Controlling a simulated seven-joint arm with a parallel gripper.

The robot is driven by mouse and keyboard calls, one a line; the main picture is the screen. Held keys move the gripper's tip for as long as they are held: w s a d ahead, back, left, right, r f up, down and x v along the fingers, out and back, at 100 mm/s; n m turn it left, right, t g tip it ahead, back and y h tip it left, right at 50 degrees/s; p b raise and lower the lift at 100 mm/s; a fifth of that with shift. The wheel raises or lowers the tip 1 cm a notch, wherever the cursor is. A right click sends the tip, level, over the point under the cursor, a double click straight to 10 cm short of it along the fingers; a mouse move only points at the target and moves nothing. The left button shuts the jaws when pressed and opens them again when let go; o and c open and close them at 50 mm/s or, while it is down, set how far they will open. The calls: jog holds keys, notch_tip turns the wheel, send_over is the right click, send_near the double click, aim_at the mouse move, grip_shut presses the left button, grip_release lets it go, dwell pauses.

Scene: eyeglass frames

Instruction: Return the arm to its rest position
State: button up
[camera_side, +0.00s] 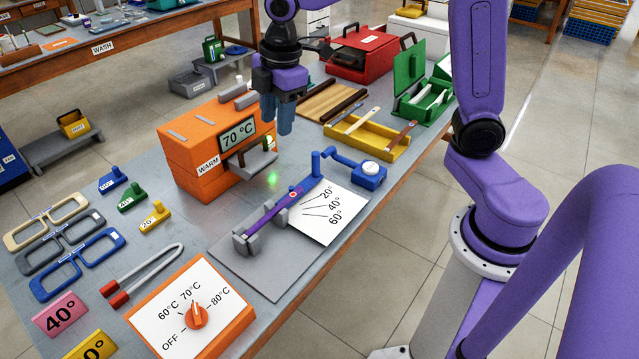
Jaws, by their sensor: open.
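My gripper (276,112) is open and points down at the right front of the orange warmer (188,158), whose display reads 70 °C. It overlaps the warmer's right edge in the picture, and I cannot tell whether it touches anything. No object shows between its fingers. A purple strip (278,209) lies over a grey fixture (246,242), its upper end by the angle card (338,222) marked 20°, 40° and 60°. A green glow shows near the strip. The upper arm is purple and stands at the right.
Cream, grey and blue frames (108,247) lie at left beside small angle blocks (133,200). Tongs (145,275) and an orange dial box (228,318) are in front. A blue device (370,180), yellow tray (372,142), green case (412,72) and red case (362,62) stand right and behind.

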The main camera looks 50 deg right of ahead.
jog(key=s+d+f+m, duration=0.1)
jog(key=s+d+f, duration=0.1)
jog(key=s, duration=1)
jog(key=s+d+f+m+g, duration=0.1)
jog(key=s+f+m, duration=0.1)
jog(key=s, duration=1.1)
jog(key=shift+s+d, duration=0.3)
jog(key=shift+d, duration=0.05)
